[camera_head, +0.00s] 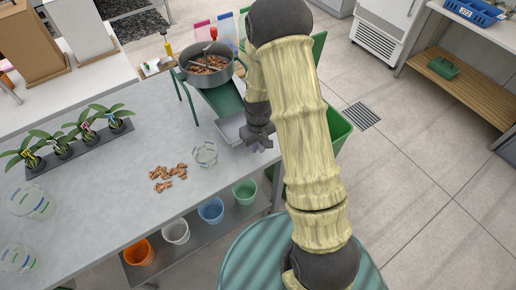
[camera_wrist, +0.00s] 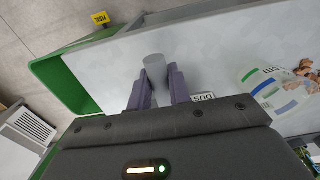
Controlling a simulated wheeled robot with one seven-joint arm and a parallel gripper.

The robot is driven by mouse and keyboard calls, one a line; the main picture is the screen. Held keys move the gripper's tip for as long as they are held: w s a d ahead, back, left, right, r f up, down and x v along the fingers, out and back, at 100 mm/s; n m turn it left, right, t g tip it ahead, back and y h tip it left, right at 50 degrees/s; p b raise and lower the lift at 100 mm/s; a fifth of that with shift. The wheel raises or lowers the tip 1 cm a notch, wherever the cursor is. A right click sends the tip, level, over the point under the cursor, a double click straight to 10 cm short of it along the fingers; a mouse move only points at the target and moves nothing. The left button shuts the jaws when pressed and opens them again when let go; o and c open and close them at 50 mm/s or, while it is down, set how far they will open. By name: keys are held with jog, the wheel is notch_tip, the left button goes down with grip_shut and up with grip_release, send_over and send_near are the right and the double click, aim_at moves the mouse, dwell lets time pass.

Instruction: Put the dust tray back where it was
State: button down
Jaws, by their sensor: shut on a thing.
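The dust tray (camera_head: 230,127), shallow and light grey, is at the right edge of the grey bench (camera_head: 130,200), beside my gripper (camera_head: 262,144). In the wrist view my gripper's two purple fingers (camera_wrist: 157,88) are shut on a grey rounded piece (camera_wrist: 154,66), seemingly the tray's handle. The rest of the tray is hard to make out there. A white label (camera_wrist: 203,97) with upside-down letters, apparently "DUS", shows just right of the fingers, partly hidden by my gripper. In the head view my arm covers part of the area around the grip.
A clear striped cup (camera_head: 205,154) and bark pieces (camera_head: 168,177) stand near on the bench. A pot of bark (camera_head: 188,74) is behind the tray. A green bin (camera_head: 337,128) is beyond the bench edge. Potted orchids (camera_head: 62,150) stand left. Floor is free at right.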

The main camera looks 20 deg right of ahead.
jog(key=shift+f, duration=0.1)
jog(key=shift+f+p, duration=0.65)
jog(key=shift+f, duration=1.1)
jog(key=c, duration=1.3)
grip_release()
notch_tip(320, 180, up, 12)
jog(key=b, duration=0.2)
jog(key=shift+b, duration=0.3)
